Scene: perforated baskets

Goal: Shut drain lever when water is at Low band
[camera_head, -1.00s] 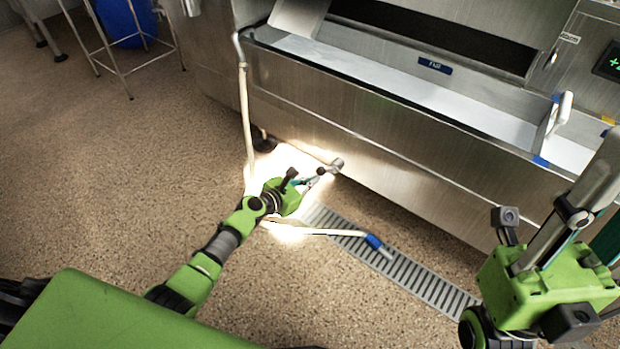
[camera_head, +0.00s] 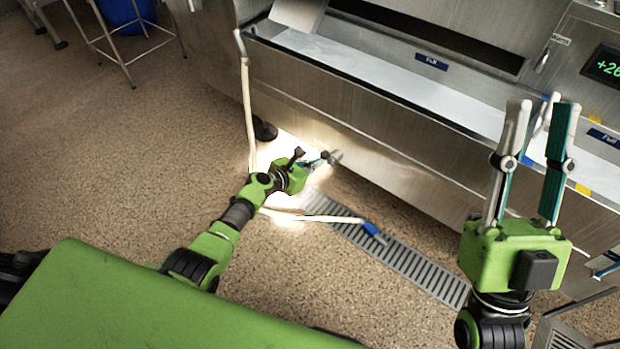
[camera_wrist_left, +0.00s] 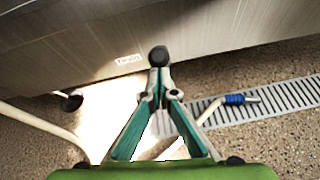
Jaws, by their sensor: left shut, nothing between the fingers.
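The drain lever shows as a dark round knob (camera_wrist_left: 158,56) in the left wrist view, just beyond my left fingertips, beside a small white label on the steel front. My left gripper (camera_head: 326,157) is shut with nothing between its fingers, close to the short pipe stub (camera_head: 335,156) low on the tank; I cannot tell if it touches the knob. The tank's long trough (camera_head: 370,68) has a pale surface inside; the water level against a Low band is not readable. My right gripper (camera_head: 541,108) is open, fingers upright and apart, in front of the tank's right end.
A pale hose with a blue end (camera_head: 370,229) lies across the floor grate (camera_head: 410,262). A digital display (camera_head: 607,66) reads "+26", cut off by the edge. A steel stand (camera_head: 120,45) and blue drum (camera_head: 125,10) are at the back left. Floor at left is clear.

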